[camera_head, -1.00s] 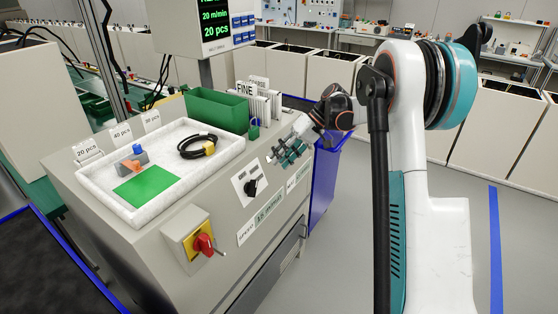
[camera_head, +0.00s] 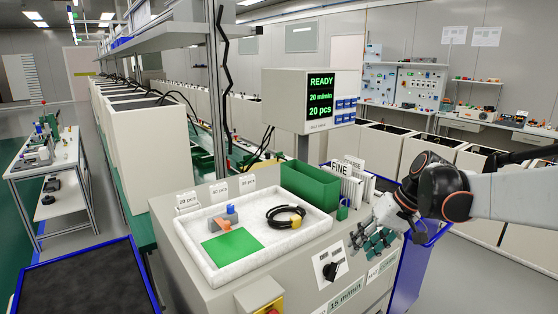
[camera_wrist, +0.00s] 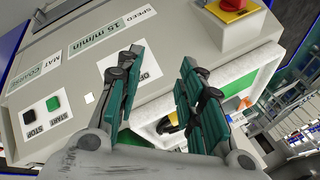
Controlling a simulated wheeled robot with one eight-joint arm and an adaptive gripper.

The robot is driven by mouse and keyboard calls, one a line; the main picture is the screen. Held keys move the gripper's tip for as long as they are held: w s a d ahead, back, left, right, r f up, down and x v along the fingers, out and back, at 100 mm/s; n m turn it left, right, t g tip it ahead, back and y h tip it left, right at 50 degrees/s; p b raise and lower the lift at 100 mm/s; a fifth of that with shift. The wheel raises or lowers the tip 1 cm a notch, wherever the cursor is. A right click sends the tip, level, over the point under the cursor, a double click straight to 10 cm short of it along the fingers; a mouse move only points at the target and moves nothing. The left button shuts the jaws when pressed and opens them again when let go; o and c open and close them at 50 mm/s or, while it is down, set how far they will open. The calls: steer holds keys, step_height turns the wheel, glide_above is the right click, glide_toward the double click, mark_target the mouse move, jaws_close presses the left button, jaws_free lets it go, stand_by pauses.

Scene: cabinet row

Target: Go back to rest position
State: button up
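My gripper (camera_head: 372,240) is at the right end of the grey machine cabinet (camera_head: 248,288), close to its front top edge in the picture. Its teal-padded fingers are spread apart and empty; they also show in the wrist view (camera_wrist: 158,88). Beyond them in that view are the cabinet's front panel (camera_wrist: 70,75), with a green start button (camera_wrist: 53,104) and a black stop button (camera_wrist: 30,118). I cannot tell whether a finger touches the cabinet. My arm reaches in from the right in the head view.
A white tray (camera_head: 205,274) on the cabinet holds a green sheet, a small grey-orange part and a black cable coil. A green bin (camera_head: 310,186) and a display (camera_head: 320,98) reading READY stand behind. A blue-framed bin (camera_head: 412,262) is right of the cabinet. Grey floor lies farther right.

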steer(key=s+a+t+h, duration=0.1)
steer(key=s+t+h, duration=0.1)
steer(key=s, duration=1)
steer(key=s+a+f+t+h, duration=0.1)
steer(key=s+a+t+h, duration=0.1)
steer(key=s, duration=0.9)
steer(key=shift+s+f+m+t+h+b, duration=0.15)
steer(key=shift+s+m+t+h+b, duration=0.15)
steer(key=shift+s+t+h+b, duration=0.15)
